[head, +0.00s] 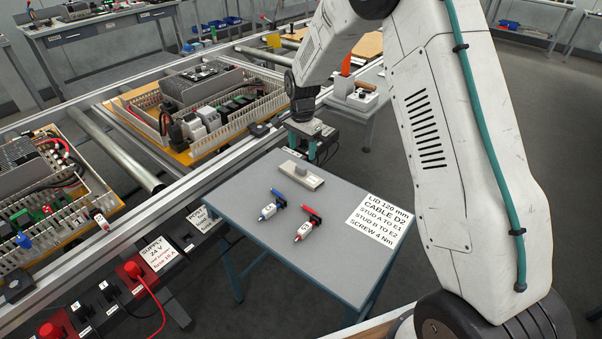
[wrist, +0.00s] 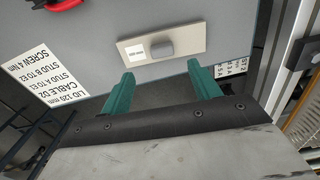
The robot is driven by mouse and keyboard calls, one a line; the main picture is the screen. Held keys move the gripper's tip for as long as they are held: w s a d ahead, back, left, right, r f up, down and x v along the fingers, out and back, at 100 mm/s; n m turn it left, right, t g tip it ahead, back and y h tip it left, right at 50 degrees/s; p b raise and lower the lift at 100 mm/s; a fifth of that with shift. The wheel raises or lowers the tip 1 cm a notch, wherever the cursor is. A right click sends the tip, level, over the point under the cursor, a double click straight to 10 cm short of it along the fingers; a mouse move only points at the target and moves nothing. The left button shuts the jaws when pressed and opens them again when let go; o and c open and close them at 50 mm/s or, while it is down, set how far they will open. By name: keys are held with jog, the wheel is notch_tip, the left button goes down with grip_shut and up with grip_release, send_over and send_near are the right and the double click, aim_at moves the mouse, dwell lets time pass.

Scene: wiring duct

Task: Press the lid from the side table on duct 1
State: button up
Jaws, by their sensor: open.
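The lid (head: 300,176) is a flat grey strip with a raised grey block and a small white label, lying on the side table (head: 262,222) near its back edge. In the wrist view the lid (wrist: 188,38) lies just beyond my gripper (wrist: 162,70). The two teal fingers are apart with nothing between them. In the head view my gripper (head: 309,148) hangs behind the lid, off the table's back edge, and does not touch it. White slotted ducts edge the panels (head: 200,115); I cannot tell which is duct 1.
A blue-tipped cable end (head: 272,206) and a red-tipped one (head: 307,227) lie on the table, with a printed sheet (head: 379,221) at right. A metal rail (head: 180,200) runs between table and panels. A small stand with tools (head: 354,95) is behind my gripper.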

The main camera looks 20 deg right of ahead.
aim_at(301, 167)
notch_tip(301, 167, down, 8)
jog(key=shift+w+a+f, duration=0.1)
jog(key=shift+w+a, duration=0.05)
jog(key=c, duration=1.1)
jog(key=shift+c, duration=0.2)
